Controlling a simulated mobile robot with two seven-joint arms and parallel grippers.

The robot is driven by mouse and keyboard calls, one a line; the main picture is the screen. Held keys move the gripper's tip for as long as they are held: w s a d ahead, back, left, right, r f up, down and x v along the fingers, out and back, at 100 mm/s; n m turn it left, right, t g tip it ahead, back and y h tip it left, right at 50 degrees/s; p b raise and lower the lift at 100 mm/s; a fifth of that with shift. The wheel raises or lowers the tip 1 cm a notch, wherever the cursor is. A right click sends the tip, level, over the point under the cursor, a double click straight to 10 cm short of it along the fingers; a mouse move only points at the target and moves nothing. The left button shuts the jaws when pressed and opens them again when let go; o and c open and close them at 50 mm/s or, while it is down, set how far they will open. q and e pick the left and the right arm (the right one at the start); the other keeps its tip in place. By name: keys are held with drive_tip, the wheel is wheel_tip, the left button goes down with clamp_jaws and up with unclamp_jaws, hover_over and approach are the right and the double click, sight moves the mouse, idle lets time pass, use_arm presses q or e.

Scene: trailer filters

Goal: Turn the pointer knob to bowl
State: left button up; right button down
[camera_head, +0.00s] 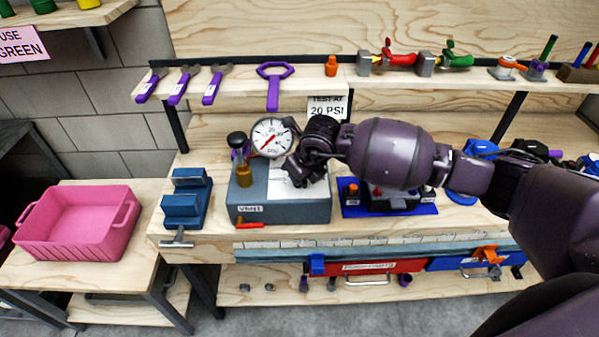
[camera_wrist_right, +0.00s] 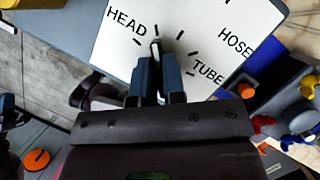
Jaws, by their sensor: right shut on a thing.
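The white dial plate (camera_wrist_right: 205,45) fills the top of the right wrist view, with the words HEAD, TUBE and HOSE and several black tick marks. No "bowl" label can be read there. My right gripper (camera_wrist_right: 158,68) is shut on the pointer knob (camera_wrist_right: 156,44). Only a small grey end of the knob shows between the fingers, near a tick between HEAD and TUBE; its exact heading is unclear. In the head view my right gripper (camera_head: 302,178) is over the plate (camera_head: 310,199) on top of the grey box (camera_head: 270,212), covering the knob. My left gripper is not in view.
A round pressure gauge (camera_head: 271,137) and a black-knobbed brass fitting (camera_head: 243,174) stand just left of my right gripper. A blue vise (camera_head: 186,207) is further left. A blue mat (camera_head: 415,210) with a black device lies to the right. A tool shelf (camera_head: 225,99) runs behind.

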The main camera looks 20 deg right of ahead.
idle(0.4)
drive_tip(key=c, duration=1.2)
unclamp_jaws()
drive_tip(key=shift+r, duration=0.1)
drive_tip(key=v, duration=1)
drive_tip(key=shift+r, duration=0.3)
drive_tip(key=shift+s+d, duration=0.1)
